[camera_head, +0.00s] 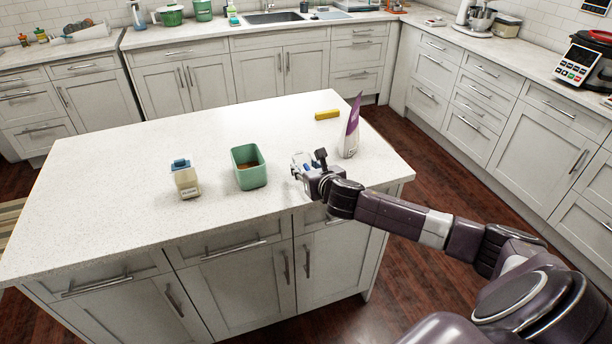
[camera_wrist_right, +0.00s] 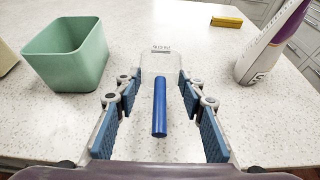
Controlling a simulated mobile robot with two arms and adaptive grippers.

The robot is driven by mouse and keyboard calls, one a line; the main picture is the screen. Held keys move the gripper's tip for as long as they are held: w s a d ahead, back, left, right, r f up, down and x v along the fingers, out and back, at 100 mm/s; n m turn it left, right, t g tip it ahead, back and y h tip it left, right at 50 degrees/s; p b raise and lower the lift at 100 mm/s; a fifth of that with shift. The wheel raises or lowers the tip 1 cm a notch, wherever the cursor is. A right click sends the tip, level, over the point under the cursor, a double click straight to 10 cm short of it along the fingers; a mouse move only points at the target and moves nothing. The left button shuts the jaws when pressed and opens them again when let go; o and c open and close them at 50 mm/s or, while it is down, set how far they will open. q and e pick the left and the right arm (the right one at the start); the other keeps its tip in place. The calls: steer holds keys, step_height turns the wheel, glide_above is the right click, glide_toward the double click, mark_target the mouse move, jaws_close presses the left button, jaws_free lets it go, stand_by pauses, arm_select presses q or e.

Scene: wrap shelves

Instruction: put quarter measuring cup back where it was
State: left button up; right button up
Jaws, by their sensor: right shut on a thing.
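My right gripper (camera_head: 306,170) is over the near right part of the island top, just right of the green container (camera_head: 250,176). In the right wrist view, a measuring cup with a straight blue handle (camera_wrist_right: 160,108) and a pale, lettered far end (camera_wrist_right: 160,60) lies between the fingers of my right gripper (camera_wrist_right: 158,92). In the head view the gripper mostly hides the cup. The green container is open-topped with something brown inside. My left gripper is not in view.
A blue-capped carton (camera_head: 185,179) stands left of the green container. A purple and white package (camera_head: 351,130) stands upright to the right of my gripper, with a yellow block (camera_head: 327,114) behind it. The island top (camera_head: 110,160) is clear at the left and back.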

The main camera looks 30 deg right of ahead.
steer(key=shift+f, duration=1.55)
steer(key=o, duration=1.2)
steer(key=shift+f, duration=0.1)
steer(key=shift+s, duration=0.1)
steer(key=b+v, duration=0.1)
steer(key=v, duration=1.1)
